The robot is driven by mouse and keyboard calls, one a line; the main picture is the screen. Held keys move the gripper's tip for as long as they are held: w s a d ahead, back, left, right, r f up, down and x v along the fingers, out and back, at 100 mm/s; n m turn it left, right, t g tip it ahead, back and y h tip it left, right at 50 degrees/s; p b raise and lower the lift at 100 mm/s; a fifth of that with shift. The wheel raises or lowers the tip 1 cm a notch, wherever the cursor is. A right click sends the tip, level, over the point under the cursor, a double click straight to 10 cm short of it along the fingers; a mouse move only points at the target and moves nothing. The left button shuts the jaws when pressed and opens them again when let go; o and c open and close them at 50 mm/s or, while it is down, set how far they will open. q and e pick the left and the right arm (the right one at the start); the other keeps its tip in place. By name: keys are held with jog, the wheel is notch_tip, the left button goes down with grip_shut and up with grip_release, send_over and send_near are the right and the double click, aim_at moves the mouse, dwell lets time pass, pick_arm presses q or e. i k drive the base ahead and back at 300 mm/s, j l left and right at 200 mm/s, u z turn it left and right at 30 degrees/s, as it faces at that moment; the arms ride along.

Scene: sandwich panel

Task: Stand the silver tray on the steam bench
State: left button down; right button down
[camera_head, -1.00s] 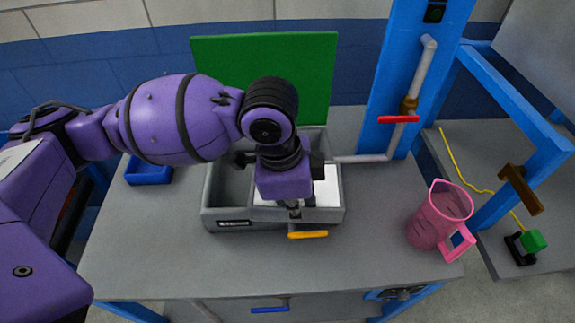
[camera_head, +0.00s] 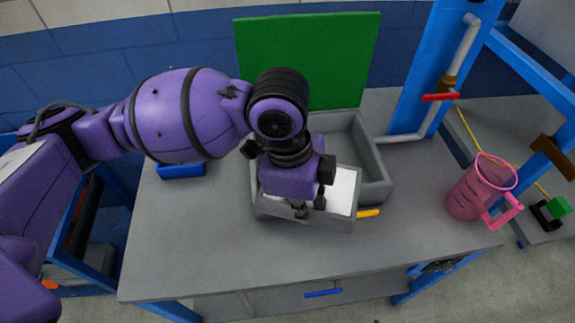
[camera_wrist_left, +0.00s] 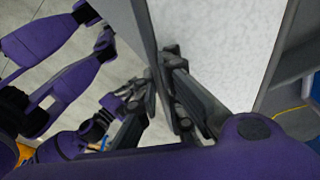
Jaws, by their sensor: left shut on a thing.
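The silver tray (camera_head: 342,190) is grey-walled with a pale inner face. My left gripper (camera_head: 308,207) is shut on its wall, and the tray appears tilted over the front of the grey open box (camera_head: 378,180). In the left wrist view, the pale tray face (camera_wrist_left: 215,45) fills the upper right, with my fingers (camera_wrist_left: 158,105) at its near edge. My left gripper and wrist hide the tray's left part. The grey bench (camera_head: 200,245) carries the box. No bench is labelled, so I cannot tell which part is the steam bench. My right gripper is not clearly seen.
A green panel (camera_head: 305,60) stands upright behind the box. A yellow handle (camera_head: 369,213) sticks out at the box front. A pink pitcher (camera_head: 480,187) stands at the bench's right, a blue tray (camera_head: 181,170) at back left. The bench front is clear.

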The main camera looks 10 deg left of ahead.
aim_at(177, 238)
jog(key=k+j, duration=0.1)
jog(key=j, duration=0.35)
jog(key=k+j, duration=0.1)
jog(key=j, duration=0.75)
jog(key=k, duration=0.05)
